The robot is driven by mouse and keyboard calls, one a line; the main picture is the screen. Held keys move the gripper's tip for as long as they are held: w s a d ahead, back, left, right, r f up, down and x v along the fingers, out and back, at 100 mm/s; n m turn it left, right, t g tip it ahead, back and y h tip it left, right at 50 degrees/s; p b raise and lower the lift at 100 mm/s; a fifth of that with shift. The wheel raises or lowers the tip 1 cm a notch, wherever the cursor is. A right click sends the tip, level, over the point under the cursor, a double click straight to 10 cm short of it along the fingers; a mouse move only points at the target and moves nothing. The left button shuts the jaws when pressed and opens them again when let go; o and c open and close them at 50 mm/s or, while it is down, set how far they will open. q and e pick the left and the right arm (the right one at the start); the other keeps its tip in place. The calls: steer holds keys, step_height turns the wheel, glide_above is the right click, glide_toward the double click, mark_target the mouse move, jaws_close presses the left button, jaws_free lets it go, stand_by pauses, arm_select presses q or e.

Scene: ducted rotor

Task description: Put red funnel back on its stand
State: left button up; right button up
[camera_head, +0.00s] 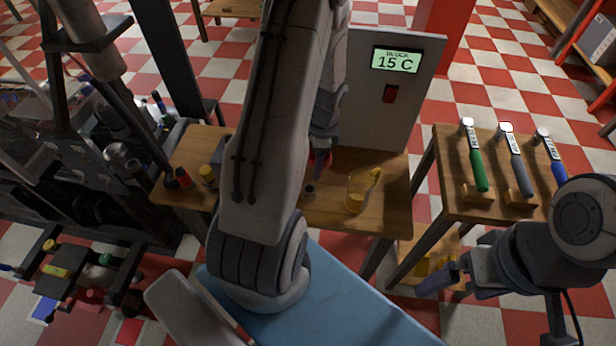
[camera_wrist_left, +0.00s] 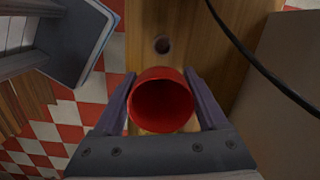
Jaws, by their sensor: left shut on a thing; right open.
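The red funnel (camera_wrist_left: 162,101) is held between the two fingers of my left gripper (camera_wrist_left: 160,92), its wide mouth facing the wrist camera. In the head view only a small bit of red (camera_head: 326,156) shows at my left gripper (camera_head: 319,168), above the wooden table; my arm hides much of this area. A small dark round piece, maybe the stand (camera_head: 309,190), is on the table just below the gripper. A dark round spot (camera_wrist_left: 162,45) shows on the wood beyond the funnel in the left wrist view. My right gripper (camera_head: 438,281) is open and empty at lower right.
A yellow jug (camera_head: 357,194) stands right of the gripper on the wooden table (camera_head: 388,215). A grey panel reading 15 C (camera_head: 372,115) rises behind. Small bottles (camera_head: 206,176) stand at the left. A side table (camera_head: 445,163) holds three hammer-like tools.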

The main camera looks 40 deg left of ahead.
arm_select(q)
steer(key=shift+s+a+f+m+b, duration=0.25)
steer(key=shift+a+f+m, duration=0.2)
steer(key=shift+a, duration=0.2)
steer(key=shift+s+a+f+m+b, duration=0.15)
steer(key=shift+s+a+f+m, duration=0.1)
steer(key=shift+a+f+m, duration=0.25)
arm_select(e)
step_height(320, 180, down, 2)
arm_select(q)
steer(key=shift+a+r, duration=0.1)
steer(key=shift+r, duration=0.05)
arm_select(e)
steer(key=shift+a+r, duration=0.1)
steer(key=shift+r, duration=0.05)
arm_select(q)
step_height(320, 180, down, 4)
steer(key=shift+f+b, duration=0.2)
steer(key=shift+b, duration=1.05)
arm_select(e)
step_height(320, 180, down, 3)
steer(key=shift+r, duration=0.1)
arm_select(q)
steer(key=shift+p, duration=0.35)
arm_select(e)
steer(key=shift+r, duration=0.4)
arm_select(q)
steer(key=shift+f, duration=0.15)
arm_select(e)
steer(key=shift+f, duration=0.15)
